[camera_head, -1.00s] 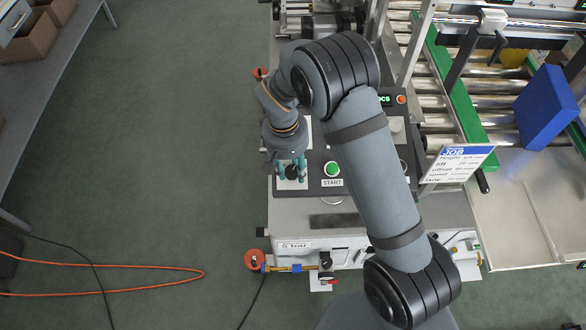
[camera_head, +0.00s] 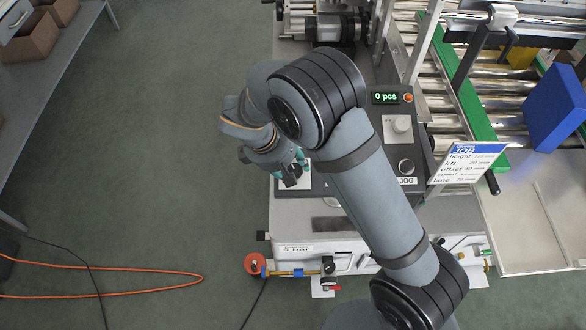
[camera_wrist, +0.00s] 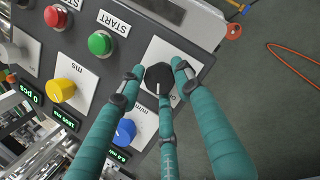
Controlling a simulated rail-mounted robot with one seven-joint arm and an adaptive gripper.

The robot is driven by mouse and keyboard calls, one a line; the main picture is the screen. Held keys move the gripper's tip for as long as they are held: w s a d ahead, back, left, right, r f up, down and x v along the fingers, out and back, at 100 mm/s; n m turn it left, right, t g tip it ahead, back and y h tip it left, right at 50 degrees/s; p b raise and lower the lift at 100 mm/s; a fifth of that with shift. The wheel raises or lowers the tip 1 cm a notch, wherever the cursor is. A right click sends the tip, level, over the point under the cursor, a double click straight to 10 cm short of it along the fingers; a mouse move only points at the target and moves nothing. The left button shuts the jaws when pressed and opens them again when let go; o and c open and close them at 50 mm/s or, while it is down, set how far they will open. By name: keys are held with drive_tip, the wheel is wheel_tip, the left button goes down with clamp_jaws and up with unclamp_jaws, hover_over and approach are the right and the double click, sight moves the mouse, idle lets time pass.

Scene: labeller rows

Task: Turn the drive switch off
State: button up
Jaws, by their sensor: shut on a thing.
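The drive switch (camera_wrist: 158,76) is a black round knob with a white mark, on a white plate of the grey control panel. Its lettering is mostly hidden. My gripper (camera_wrist: 160,82) has teal fingers and is shut on the knob in the wrist view, one finger on each side and a third across its lower part. The white mark points towards this third finger. In the head view my gripper (camera_head: 291,172) is at the panel's left end, and my arm hides most of the switch.
In the wrist view a green START button (camera_wrist: 100,43), a red button (camera_wrist: 55,17), a yellow knob (camera_wrist: 60,89) and a blue knob (camera_wrist: 125,131) sit near my fingers. A counter (camera_head: 386,97) reads 0 pcs. A job card (camera_head: 468,162) stands right of the panel. Floor lies left.

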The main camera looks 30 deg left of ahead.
drive_tip(key=shift+s+d+f+n+t+b, duration=0.15)
drive_tip(key=shift+n+t+b, duration=0.25)
drive_tip(key=shift+n, duration=0.5)
drive_tip(key=shift+w+d+n+t+b, duration=0.1)
drive_tip(key=shift+d+n+t+b, duration=0.2)
drive_tip(key=shift+n, duration=0.6)
drive_tip(key=o, duration=1.1)
drive_tip(key=shift+a, duration=0.1)
drive_tip(key=shift+s+a+r+y, duration=0.15)
drive_tip(key=shift+r+y, duration=0.15)
drive_tip(key=shift+r, duration=0.25)
drive_tip(key=v, duration=1.1)
